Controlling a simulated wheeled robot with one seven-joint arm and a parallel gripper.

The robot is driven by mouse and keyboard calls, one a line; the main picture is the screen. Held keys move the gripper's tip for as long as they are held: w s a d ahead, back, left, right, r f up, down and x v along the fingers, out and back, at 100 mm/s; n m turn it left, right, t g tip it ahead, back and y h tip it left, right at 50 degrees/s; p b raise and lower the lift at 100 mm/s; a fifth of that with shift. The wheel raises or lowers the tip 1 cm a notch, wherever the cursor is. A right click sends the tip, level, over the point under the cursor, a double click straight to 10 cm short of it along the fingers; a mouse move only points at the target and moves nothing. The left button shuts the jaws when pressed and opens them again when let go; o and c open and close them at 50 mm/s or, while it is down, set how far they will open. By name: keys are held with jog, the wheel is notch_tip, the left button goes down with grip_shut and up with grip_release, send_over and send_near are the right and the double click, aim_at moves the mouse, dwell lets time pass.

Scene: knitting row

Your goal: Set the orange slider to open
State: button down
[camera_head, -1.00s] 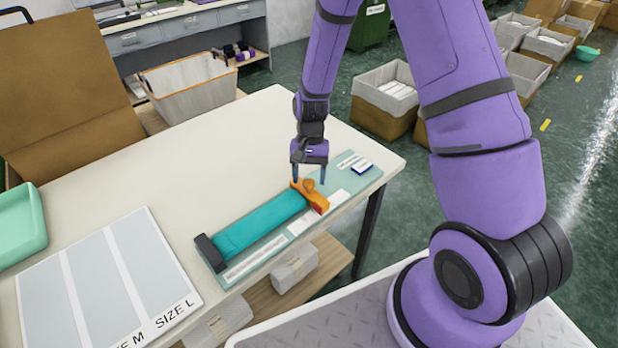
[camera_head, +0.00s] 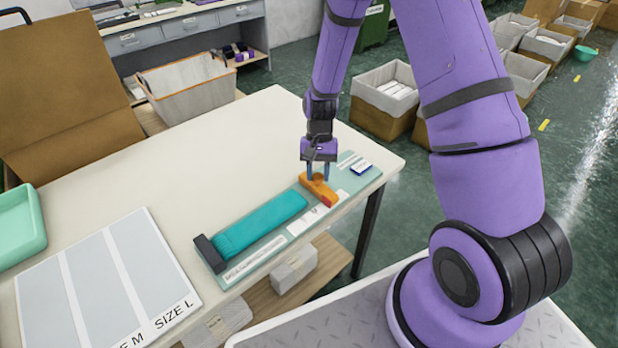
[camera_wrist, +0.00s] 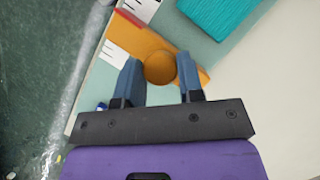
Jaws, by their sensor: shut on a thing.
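The orange slider (camera_head: 325,193) is a bar with a round knob, lying across a pale green board (camera_head: 263,251) on the table. In the wrist view the knob (camera_wrist: 160,68) sits between the two blue fingers of my gripper (camera_wrist: 161,80). My gripper (camera_head: 318,175) is shut on the knob from above. A black end block (camera_head: 209,254) holds the strip's far left end.
White labels (camera_head: 308,218) lie along the board, and a small blue-edged tag (camera_head: 361,166) sits at its right end. A sizing sheet (camera_head: 100,280) and a green tray (camera_head: 22,220) are at the left. The table behind the board (camera_head: 190,170) is bare.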

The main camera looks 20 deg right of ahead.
jog(key=d, duration=0.2)
jog(key=w+d, duration=0.1)
jog(key=d, duration=0.1)
jog(key=w+d, duration=0.1)
jog(key=d, duration=0.1)
jog(key=shift+w+d, duration=0.1)
jog(key=shift+d, duration=0.15)
jog(key=c, duration=0.8)
grip_release()
jog(key=shift+d, duration=0.1)
jog(key=shift+o, duration=0.2)
jog(key=shift+r, duration=0.1)
jog(key=v, duration=1)
jog(key=shift+r, duration=0.35)
jog(key=shift+w, duration=0.15)
